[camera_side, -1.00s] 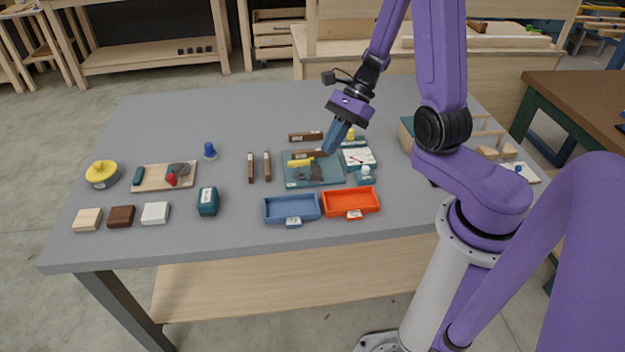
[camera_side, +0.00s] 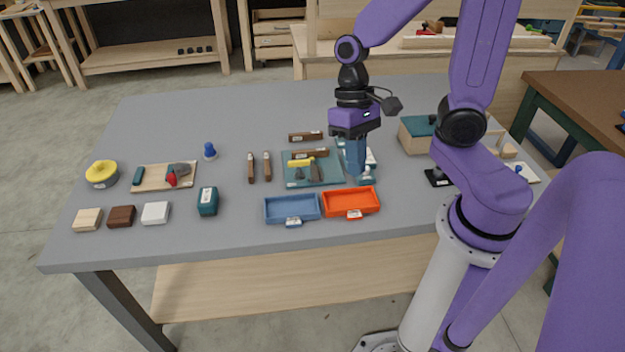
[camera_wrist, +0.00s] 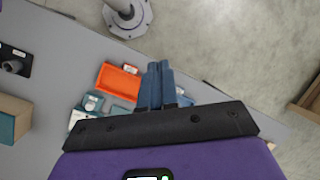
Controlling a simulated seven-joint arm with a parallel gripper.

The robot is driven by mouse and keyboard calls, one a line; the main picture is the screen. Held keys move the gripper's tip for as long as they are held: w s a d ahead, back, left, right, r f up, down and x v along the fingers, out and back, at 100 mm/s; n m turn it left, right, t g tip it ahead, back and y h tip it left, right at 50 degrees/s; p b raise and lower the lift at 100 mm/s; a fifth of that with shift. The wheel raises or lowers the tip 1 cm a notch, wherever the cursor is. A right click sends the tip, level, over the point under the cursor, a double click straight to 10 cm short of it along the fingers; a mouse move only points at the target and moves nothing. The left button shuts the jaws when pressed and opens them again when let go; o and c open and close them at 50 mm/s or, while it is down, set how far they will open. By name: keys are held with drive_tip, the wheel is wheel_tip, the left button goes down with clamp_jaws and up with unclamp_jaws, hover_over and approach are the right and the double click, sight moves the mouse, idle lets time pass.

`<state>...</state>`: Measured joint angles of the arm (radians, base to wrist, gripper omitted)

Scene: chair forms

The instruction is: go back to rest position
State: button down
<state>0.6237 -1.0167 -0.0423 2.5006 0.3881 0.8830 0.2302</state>
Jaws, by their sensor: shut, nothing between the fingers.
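My gripper (camera_side: 356,172) is shut and empty. In the side view its blue fingers point down above the table, in front of the white tray area at the right end of the teal mat (camera_side: 296,180). In the wrist view the two fingers (camera_wrist: 157,66) lie together beside the orange tray (camera_wrist: 118,81). The fingers hide part of the things behind them in the side view. The orange tray also shows in the side view (camera_side: 351,202), just in front of the gripper.
A blue tray (camera_side: 292,209) stands left of the orange one. Dark brown bars (camera_side: 252,167) lie near the mat. A teal-topped wooden box (camera_side: 416,137) stands right of the gripper, with a black-based piece (camera_side: 438,178) near my arm. The table's (camera_side: 215,105) back left is clear.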

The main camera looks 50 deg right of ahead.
drive_tip(key=s+a+r+n+t+h, duration=0.1)
drive_tip(key=s+r+n+t+h, duration=0.1)
drive_tip(key=s+n, duration=0.6)
drive_tip(key=r+n+t, duration=0.1)
drive_tip(key=r+n, duration=0.1)
drive_tip(key=n, duration=0.4)
drive_tip(key=shift+s, duration=0.15)
